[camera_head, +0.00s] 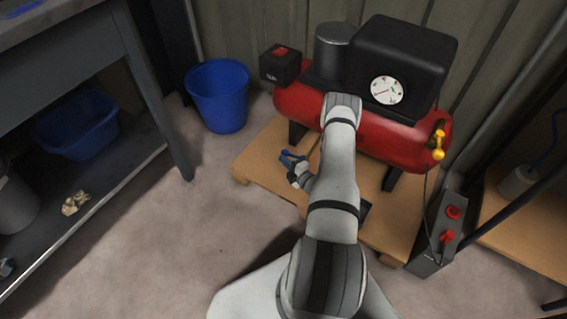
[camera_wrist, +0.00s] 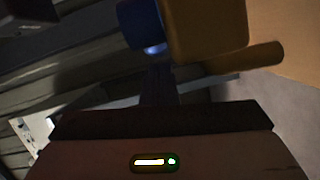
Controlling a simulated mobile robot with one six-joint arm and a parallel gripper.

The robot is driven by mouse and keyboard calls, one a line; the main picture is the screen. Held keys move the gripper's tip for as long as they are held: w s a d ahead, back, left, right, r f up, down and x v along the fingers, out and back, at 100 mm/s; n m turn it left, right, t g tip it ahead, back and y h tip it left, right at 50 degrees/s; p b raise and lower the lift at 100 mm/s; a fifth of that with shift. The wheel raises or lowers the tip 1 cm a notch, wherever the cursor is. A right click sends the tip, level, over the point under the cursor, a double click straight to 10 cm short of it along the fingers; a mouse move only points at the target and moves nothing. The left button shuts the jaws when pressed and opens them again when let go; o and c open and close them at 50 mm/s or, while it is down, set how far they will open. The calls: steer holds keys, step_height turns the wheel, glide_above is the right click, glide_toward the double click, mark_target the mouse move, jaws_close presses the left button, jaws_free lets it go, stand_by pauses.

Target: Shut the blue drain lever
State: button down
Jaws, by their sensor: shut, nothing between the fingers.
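The blue drain lever (camera_head: 290,157) shows low in front of the red compressor tank, just past the end of my arm. In the wrist view a blue part, likely the lever (camera_wrist: 140,22), sits at the top beside a brass-coloured valve body (camera_wrist: 205,32). My gripper (camera_wrist: 159,82) is shut and empty, with its narrow dark fingers pointing up the picture toward the blue part. They are close to it; I cannot tell whether they touch. In the head view my arm hides much of the area under the tank, and the fingers are hard to make out.
The red compressor tank (camera_head: 390,142) stands on a wooden pallet (camera_head: 262,165), with a gauge and black housing on top. A yellow valve (camera_head: 439,145) is at its right end. A blue bucket (camera_head: 218,97) stands to the left. The floor before the pallet is clear.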

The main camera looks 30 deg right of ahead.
steer(key=shift+w+d+b, duration=0.65)
steer(key=shift+w+b, duration=0.05)
steer(key=shift+w, duration=0.05)
